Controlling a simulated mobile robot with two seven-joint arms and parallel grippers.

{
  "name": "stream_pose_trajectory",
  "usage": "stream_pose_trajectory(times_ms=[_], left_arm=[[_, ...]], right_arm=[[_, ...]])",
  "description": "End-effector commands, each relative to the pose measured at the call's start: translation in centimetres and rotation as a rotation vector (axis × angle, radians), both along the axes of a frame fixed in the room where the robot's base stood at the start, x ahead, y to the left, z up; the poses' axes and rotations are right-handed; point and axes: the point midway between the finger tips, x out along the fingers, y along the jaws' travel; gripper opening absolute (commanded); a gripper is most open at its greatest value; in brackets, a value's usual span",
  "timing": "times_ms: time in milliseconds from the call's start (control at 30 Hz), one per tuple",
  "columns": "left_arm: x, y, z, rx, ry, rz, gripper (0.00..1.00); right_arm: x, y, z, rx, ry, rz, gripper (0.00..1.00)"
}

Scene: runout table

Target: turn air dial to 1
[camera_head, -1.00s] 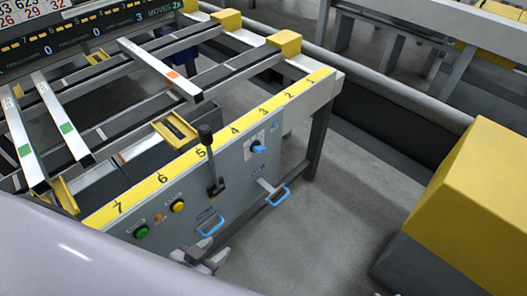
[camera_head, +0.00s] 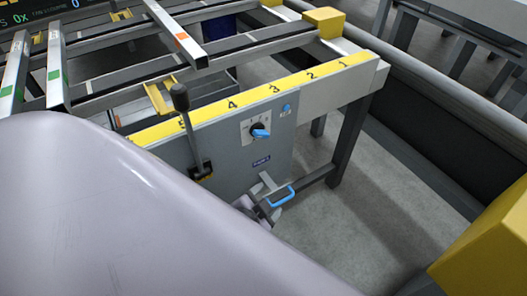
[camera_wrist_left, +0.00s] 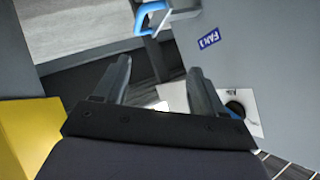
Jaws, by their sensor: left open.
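The air dial (camera_head: 259,131) is a dark round knob with a blue pointer on a pale plate on the grey panel. Its pointer lies toward the right in the head view; the marks are too small to read. In the head view my left gripper (camera_head: 262,211) is low by the panel, below the dial, mostly hidden by my arm. My right gripper is not in view.
A blue drawer-style handle (camera_head: 277,198) sticks out below the dial; it also shows in the left wrist view (camera_wrist_left: 150,16). A black lever (camera_head: 190,130) stands left of the dial. A yellow block (camera_head: 490,250) is at right. Open floor lies between.

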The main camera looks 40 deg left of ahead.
Motion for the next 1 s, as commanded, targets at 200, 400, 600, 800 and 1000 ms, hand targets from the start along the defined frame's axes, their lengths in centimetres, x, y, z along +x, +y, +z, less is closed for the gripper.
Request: stream_pose_trajectory(times_ms=[200, 400, 600, 800, 1000], left_arm=[[4.0, 2.3, -2.5, 0.216, -0.162, 0.094, 0.70], [6.5, 3.9, -1.5, 0.381, -0.374, 0.211, 0.70], [7.3, 4.7, 0.5, 0.509, -0.644, 0.340, 0.70], [6.5, 4.4, 2.7, 0.579, -0.911, 0.443, 0.70], [5.4, 3.9, 4.2, 0.603, -1.063, 0.491, 0.70]], right_arm=[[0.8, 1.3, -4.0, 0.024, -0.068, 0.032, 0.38], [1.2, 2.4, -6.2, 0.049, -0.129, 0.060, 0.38], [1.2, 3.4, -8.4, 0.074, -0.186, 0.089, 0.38], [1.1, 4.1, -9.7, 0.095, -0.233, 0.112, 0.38], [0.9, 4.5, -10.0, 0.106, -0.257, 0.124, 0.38]])
